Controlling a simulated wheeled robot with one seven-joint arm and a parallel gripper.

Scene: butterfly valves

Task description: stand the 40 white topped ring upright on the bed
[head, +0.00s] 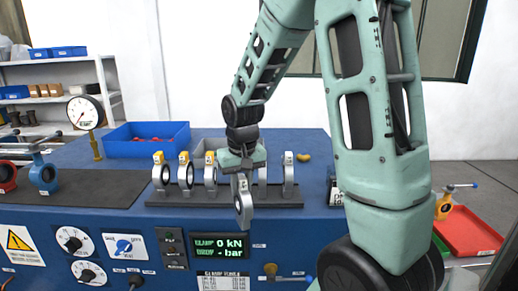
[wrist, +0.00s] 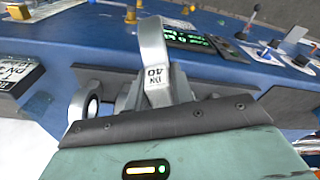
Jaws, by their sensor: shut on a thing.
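The white topped ring (head: 244,207) is a grey metal ring, held upright with its hole low. In the wrist view its white label reads DN 40, and its band (wrist: 152,42) stands out beyond the jaws. My gripper (head: 241,178) points down and is shut on the ring's labelled top; the jaws also show in the wrist view (wrist: 155,95). In the head view the ring hangs in front of the dark rack (head: 222,200), overlapping the bench's front edge. I cannot tell its height above the bench. Which surface is the bed is not clear from these views.
A blue bin (head: 146,140) stands behind.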

